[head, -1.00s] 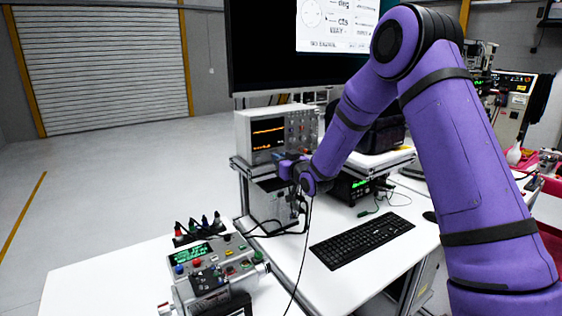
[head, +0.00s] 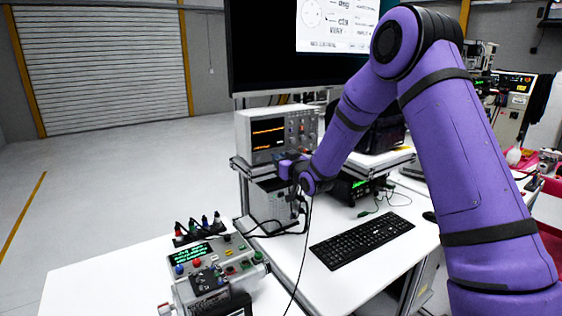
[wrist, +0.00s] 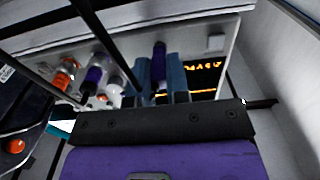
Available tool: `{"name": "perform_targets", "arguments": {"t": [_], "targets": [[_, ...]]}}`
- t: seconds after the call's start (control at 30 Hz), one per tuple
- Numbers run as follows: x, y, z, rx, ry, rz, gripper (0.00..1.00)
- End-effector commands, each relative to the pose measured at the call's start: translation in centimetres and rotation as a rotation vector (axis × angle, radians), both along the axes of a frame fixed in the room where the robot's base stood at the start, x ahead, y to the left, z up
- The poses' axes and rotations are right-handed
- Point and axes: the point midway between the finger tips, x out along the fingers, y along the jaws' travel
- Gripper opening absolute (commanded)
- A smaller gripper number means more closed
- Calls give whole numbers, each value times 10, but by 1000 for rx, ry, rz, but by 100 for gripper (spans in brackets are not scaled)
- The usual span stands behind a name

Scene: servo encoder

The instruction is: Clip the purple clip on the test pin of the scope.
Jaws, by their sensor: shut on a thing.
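In the wrist view my gripper (wrist: 160,64) has its two blue fingers close together on the purple clip (wrist: 158,60), whose upper part shows between them. The front panel of the scope (wrist: 190,45) lies just beyond the fingertips, with its lit display partly behind them. In the head view the scope (head: 265,135) stands on a shelf above the white bench. My gripper (head: 288,170) is at the scope's lower front edge there. The clip is too small to make out in the head view. I cannot make out the test pin, or whether the clip touches it.
Orange- and purple-ringed connectors with dark leads sit left of the fingers in the wrist view. A keyboard (head: 362,240) lies on the bench. A control box (head: 215,265) and a rack of coloured clips (head: 198,228) stand front left. A black cable hangs below my gripper.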

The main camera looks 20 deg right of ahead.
Motion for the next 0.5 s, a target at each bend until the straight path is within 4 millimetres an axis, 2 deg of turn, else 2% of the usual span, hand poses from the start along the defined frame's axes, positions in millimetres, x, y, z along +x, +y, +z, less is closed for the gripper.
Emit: {"name": "perform_targets", "arguments": {"t": [0.17,0.2,0.3,0.5], "targets": [[1,0,0,0,0,0,0],[1,0,0,0,0,0,21],[1,0,0,0,0,0,44],[1,0,0,0,0,0,46]]}}
